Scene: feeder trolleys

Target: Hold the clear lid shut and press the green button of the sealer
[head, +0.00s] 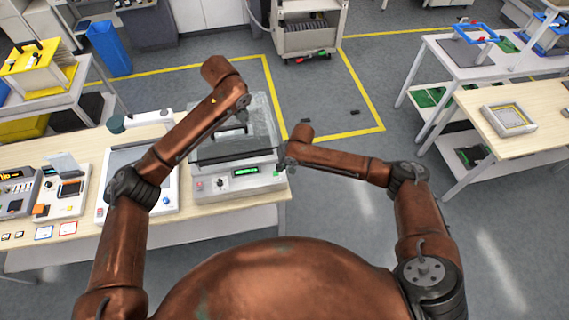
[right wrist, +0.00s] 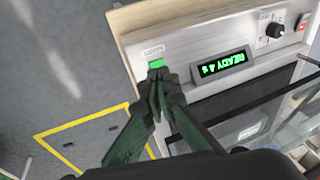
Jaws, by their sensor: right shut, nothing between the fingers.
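The sealer (head: 215,190) stands at the right end of the bench, with a lit green display (head: 246,171). My right gripper (head: 284,164) is at the sealer's front right corner. In the right wrist view the right gripper (right wrist: 156,80) is shut and empty, its tips right at the green button (right wrist: 155,63), partly covering it. Touch cannot be told.
A dark knob (right wrist: 274,31) and a red switch (right wrist: 302,21) are on the same front panel. Other devices, including a white framed one (head: 165,200), stand left on the bench.

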